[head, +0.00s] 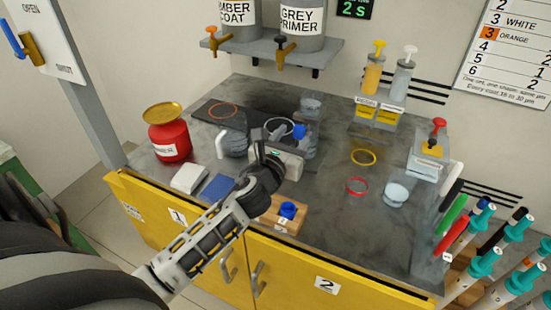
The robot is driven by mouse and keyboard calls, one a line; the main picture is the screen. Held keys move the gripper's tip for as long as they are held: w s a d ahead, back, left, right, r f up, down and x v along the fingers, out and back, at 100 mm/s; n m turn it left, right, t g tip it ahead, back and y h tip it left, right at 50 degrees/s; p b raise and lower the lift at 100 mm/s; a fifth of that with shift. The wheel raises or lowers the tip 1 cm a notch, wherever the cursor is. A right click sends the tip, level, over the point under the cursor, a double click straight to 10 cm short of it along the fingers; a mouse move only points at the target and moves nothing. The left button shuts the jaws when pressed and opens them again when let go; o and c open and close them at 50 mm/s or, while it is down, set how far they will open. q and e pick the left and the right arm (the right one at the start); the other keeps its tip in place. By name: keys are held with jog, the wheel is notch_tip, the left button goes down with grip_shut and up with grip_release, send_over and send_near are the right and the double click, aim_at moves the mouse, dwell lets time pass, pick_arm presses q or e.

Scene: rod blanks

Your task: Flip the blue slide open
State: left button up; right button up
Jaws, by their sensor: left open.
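A blue slide or lever (12,38) shows at the top left edge, on a white panel (50,45) lettered OPEN near the top and SHUT lower down. A brass-coloured piece (33,49) sits just right of the blue one. Part of the panel is cut off by the picture edge, so the slide's exact setting is hard to tell. My left gripper (268,155) is over the middle of the grey bench, well right of the panel, open with nothing seen held. It partly covers a pale box (290,165). My right gripper is out of view.
A red jar (169,138) with a brass lid stands at the bench's left. A blue knob (288,209) on a wooden block is near the front edge. Taps (280,48) hang from the back shelf. Rings and a clear dish (396,194) lie right of centre.

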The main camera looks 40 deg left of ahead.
pick_arm(q)
jog(key=s+d+b, duration=0.2)
jog(key=s, duration=1.2)
jog(key=shift+s+d, duration=0.15)
jog(key=s+a+f+n+g+y, duration=0.1)
jog(key=s+f+n+g, duration=0.2)
jog(key=n, duration=0.6)
jog(key=s+a+f+n+g+y, duration=0.1)
jog(key=f+n+g, duration=0.3)
jog(key=n, duration=0.5)
jog(key=s+d+f+n+g+h, duration=0.3)
jog(key=s+d+n+g, duration=0.15)
jog(key=n, duration=0.25)
jog(key=s+d+f+n+g+h, duration=0.2)
jog(key=s+d+f+n+g, duration=0.15)
jog(key=s+n, duration=0.3)
jog(key=w+d+f+t+h, duration=0.2)
jog(key=w+d+f+t, duration=0.4)
jog(key=t, duration=0.1)
jog(key=shift+w+f+t+h, duration=0.3)
jog(key=shift+f+h, duration=0.1)
